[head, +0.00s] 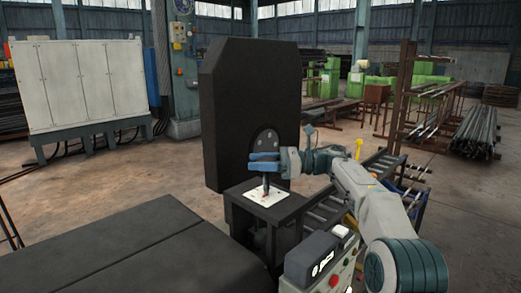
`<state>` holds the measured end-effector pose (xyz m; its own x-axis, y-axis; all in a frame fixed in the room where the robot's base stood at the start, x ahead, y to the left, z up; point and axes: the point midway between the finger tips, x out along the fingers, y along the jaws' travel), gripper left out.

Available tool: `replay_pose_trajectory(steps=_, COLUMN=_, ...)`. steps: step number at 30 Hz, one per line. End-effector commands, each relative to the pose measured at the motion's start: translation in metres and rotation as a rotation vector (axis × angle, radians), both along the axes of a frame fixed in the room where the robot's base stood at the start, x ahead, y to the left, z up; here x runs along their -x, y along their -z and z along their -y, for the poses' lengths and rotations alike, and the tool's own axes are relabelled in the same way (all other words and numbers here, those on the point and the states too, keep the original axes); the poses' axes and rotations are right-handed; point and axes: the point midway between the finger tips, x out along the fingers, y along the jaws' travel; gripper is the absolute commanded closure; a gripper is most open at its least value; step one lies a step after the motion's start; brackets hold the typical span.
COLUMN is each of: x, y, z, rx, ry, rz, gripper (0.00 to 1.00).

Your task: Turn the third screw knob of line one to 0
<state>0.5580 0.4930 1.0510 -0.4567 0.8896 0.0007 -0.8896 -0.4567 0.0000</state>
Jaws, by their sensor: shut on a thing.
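My gripper (262,166), with blue fingers, is over a small dark stand in the middle of the head view. It is shut on a dark upright piece (266,183) that shows below the fingers. This piece stands over a white plate (280,207) on top of the stand, with a small red spot near its foot. I cannot tell whether it is a screw knob, nor which one. Its upper part is hidden by the fingers. No line numbers or dial marks can be read at this size.
A tall black panel (240,100) rises behind the gripper. A black flat-topped block (120,245) fills the front left. A control box with a red button (334,280) stands at the front, right of the stand (272,232). A ladder-like rail (325,208) runs behind my arm.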

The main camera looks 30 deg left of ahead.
Motion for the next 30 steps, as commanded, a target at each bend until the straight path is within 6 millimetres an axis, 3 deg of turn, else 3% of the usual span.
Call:
replay_pose_trajectory(steps=20, x=0.0017, y=-0.0002, z=-0.0006, rx=0.0, ry=-0.047, rz=0.001, gripper=0.76)
replay_pose_trajectory(steps=21, x=0.0018, y=-0.0002, z=-0.0006, rx=0.0, ry=-0.047, rz=0.001, gripper=0.51)
replay_pose_trajectory(steps=23, x=0.0017, y=-0.0001, z=-0.0006, rx=0.0, ry=-0.047, rz=0.001, gripper=0.34)
replay_pose_trajectory(steps=30, x=0.0003, y=0.0, z=0.0009, rx=0.0, ry=-0.044, rz=0.0, gripper=0.33)
